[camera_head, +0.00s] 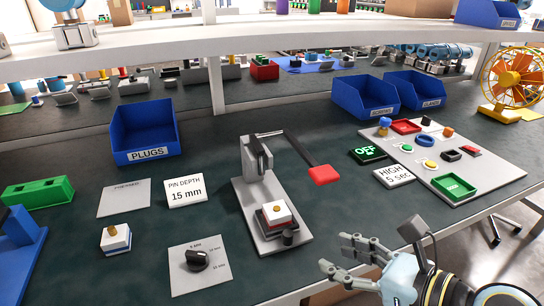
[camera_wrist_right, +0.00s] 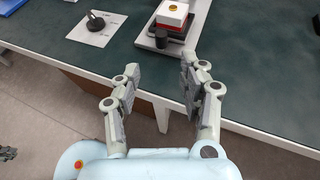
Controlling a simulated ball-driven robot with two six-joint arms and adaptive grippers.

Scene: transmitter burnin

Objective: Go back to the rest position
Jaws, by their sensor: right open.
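My right gripper (camera_head: 346,258) is open and empty near the front edge of the bench, at the lower right of the head view. In the right wrist view my right gripper (camera_wrist_right: 155,85) has its two fingers spread apart with nothing between them. Ahead of it stands a grey press (camera_head: 265,200) with a red-tipped lever (camera_head: 323,175). A white block with a brass top (camera_head: 277,212) sits on a red piece on the press base; the block also shows in the right wrist view (camera_wrist_right: 172,14).
A dial plate (camera_head: 198,268), a second white block (camera_head: 115,239) and a "15 mm" sign (camera_head: 186,192) lie left of the press. A blue PLUGS bin (camera_head: 145,133) stands behind. A button panel (camera_head: 480,165) and an OFF sign (camera_head: 367,155) are right. A shelf crosses above.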

